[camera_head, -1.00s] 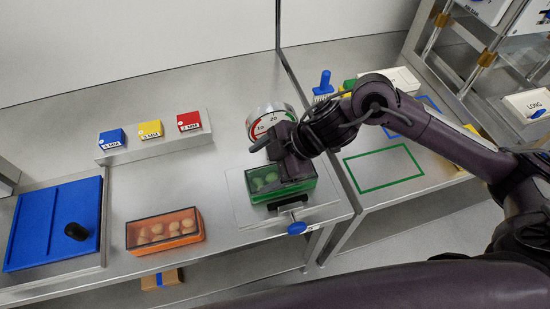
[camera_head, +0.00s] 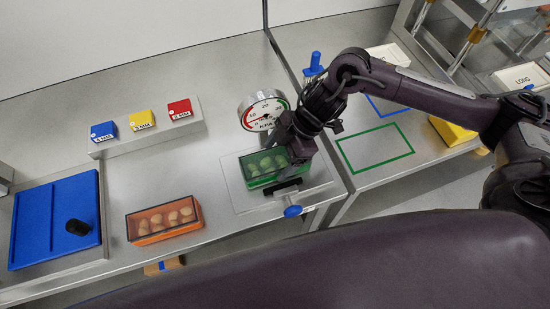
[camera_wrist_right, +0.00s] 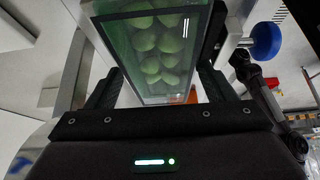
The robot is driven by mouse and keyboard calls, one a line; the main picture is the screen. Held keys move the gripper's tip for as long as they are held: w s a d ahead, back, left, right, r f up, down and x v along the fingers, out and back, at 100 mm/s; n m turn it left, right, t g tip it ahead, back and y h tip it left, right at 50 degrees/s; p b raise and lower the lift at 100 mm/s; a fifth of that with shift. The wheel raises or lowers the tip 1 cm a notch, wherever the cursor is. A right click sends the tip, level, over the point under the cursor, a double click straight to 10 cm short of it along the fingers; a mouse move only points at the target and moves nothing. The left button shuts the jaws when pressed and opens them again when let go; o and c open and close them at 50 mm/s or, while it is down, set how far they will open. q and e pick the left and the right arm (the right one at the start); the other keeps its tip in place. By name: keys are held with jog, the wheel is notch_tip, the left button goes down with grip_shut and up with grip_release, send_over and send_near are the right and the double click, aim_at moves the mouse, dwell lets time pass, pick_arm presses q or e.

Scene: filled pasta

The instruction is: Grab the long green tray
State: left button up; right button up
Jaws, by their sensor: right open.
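The long green tray (camera_head: 250,180) is a clear green-walled box with round green filled pasta inside. It sits on a scale-like plate on the metal table, below the round dial. My right gripper (camera_head: 287,158) is at the tray's right end, with its arm coming in from the right. In the right wrist view, my right gripper (camera_wrist_right: 161,76) is open, and the green tray (camera_wrist_right: 150,72) lies ahead between its two fingers. I see no clear finger contact with the tray. The gripper and wrist hide part of the tray's right end in the head view. My left gripper is not in view.
An orange tray (camera_head: 137,238) of pasta stands to the left. A dial gauge (camera_head: 262,113) stands behind the green tray, and a blue knob (camera_head: 292,211) is in front. A green outline (camera_head: 375,147) marks free space on the right table. A blue board (camera_head: 32,225) lies far left.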

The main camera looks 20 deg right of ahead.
jog(key=shift+f, duration=0.1)
jog(key=shift+c, duration=0.3)
jog(key=c, duration=0.7)
jog(key=shift+c, duration=1.1)
jog(key=shift+w, duration=0.1)
